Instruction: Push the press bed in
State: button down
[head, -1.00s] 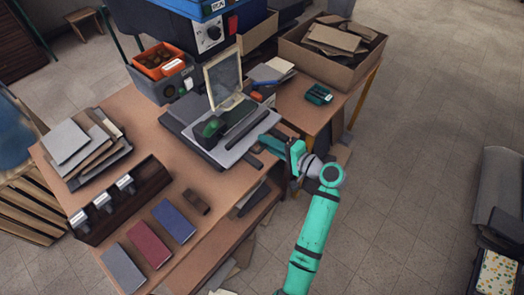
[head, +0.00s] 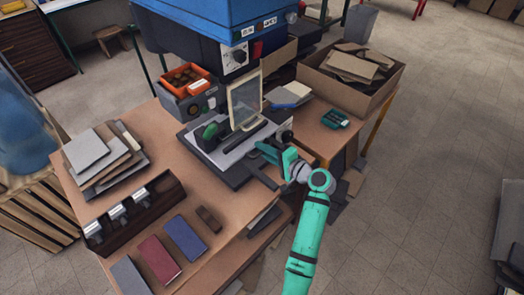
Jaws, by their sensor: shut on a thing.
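The press bed (head: 231,178) is a dark flat plate with a light grey top on the brown table, below the blue press (head: 220,30). A green rounded piece (head: 207,134) and an upright pale-framed panel (head: 245,101) stand at it. A short dark bar sticks out at its front right. My gripper (head: 268,152) is at the bed's right side, shut on what looks like part of the bed. The exact spot of the grip is small and partly hidden by the fingers.
A dark rack (head: 148,222), grey boards (head: 90,150) and red (head: 159,260) and blue (head: 186,238) books lie on the table's left and front. A cardboard box (head: 340,92) stands behind right.

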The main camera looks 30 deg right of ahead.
jog(key=c, duration=1.8)
grip_release()
jog(key=shift+a+f, duration=0.15)
jog(key=shift+f, duration=0.45)
jog(key=shift+r, duration=0.15)
jog(key=shift+d+r, duration=0.2)
jog(key=v, duration=1)
jog(key=shift+s+d, duration=0.2)
jog(key=shift+s, duration=0.1)
jog(key=shift+w, duration=0.1)
